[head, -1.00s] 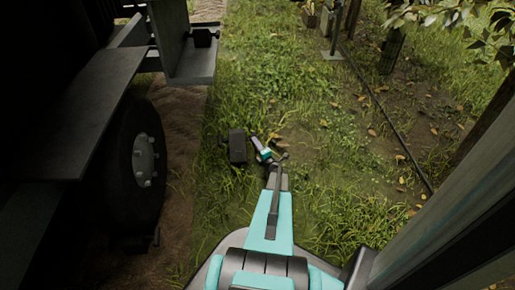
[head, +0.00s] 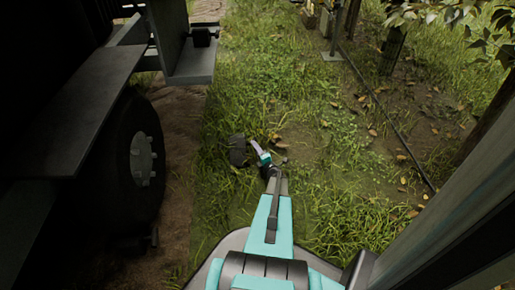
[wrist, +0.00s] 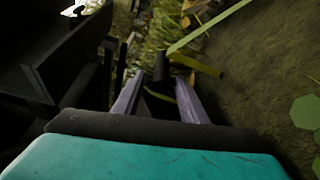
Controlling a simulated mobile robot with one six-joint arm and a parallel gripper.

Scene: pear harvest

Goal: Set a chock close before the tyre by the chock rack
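The tyre (head: 126,165) with its pale hub stands under the dark vehicle at the left of the head view. A dark chock (head: 238,151) is at my gripper's tips, over the grass to the right of the tyre and apart from it. My gripper (head: 257,147) appears shut on it. In the wrist view my gripper's two fingers (wrist: 160,92) stand apart with a dark piece between them; shadow hides the contact. The rack (head: 192,68) is the grey bracket behind the tyre, with a dark block (head: 202,37) on it.
The dark vehicle body and its step (head: 75,110) overhang the tyre on the left. A bare dirt strip (head: 182,150) runs beside the tyre. Grass (head: 310,115) lies open in the middle. A dark hose (head: 385,115) and posts stand at the right.

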